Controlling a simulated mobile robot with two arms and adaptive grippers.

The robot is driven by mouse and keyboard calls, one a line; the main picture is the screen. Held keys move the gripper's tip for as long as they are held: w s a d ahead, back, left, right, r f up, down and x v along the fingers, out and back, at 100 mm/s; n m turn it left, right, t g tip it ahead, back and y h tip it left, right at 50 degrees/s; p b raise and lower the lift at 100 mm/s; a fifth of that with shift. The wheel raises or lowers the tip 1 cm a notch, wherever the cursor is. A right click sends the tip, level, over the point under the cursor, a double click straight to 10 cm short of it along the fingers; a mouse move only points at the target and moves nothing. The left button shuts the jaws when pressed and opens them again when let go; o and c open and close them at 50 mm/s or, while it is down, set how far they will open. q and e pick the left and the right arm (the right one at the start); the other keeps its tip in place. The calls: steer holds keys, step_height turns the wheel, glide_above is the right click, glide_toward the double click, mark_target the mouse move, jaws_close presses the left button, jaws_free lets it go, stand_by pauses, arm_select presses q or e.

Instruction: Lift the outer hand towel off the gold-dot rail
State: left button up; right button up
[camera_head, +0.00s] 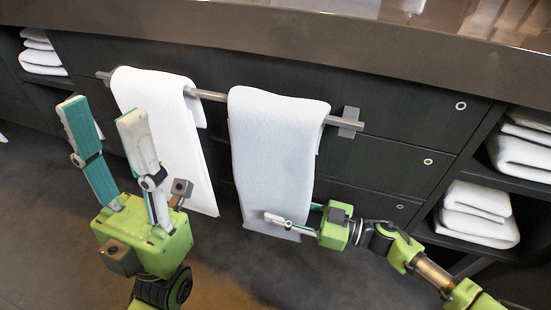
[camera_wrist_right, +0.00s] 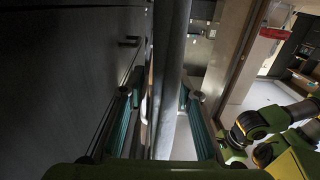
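Two white hand towels hang over a metal rail (camera_head: 212,96) on the dark vanity front. The left towel (camera_head: 165,120) hangs behind my left gripper; the right towel (camera_head: 270,150) hangs near the rail's right bracket. I cannot make out a gold dot on the rail. My right gripper (camera_head: 290,216) reaches in from the right at the right towel's lower part, one finger in front, the other partly hidden behind it. In the right wrist view the towel (camera_wrist_right: 172,75) runs edge-on between the spread fingers. My left gripper (camera_head: 101,110) is open, empty and pointing up.
The stone counter edge (camera_head: 330,50) overhangs the rail. Folded white towels lie in shelves at right (camera_head: 478,212) and far left (camera_head: 40,50). Drawers with round knobs (camera_head: 428,161) lie behind and right of the rail. The dark floor (camera_head: 40,230) looks clear.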

jaws_close()
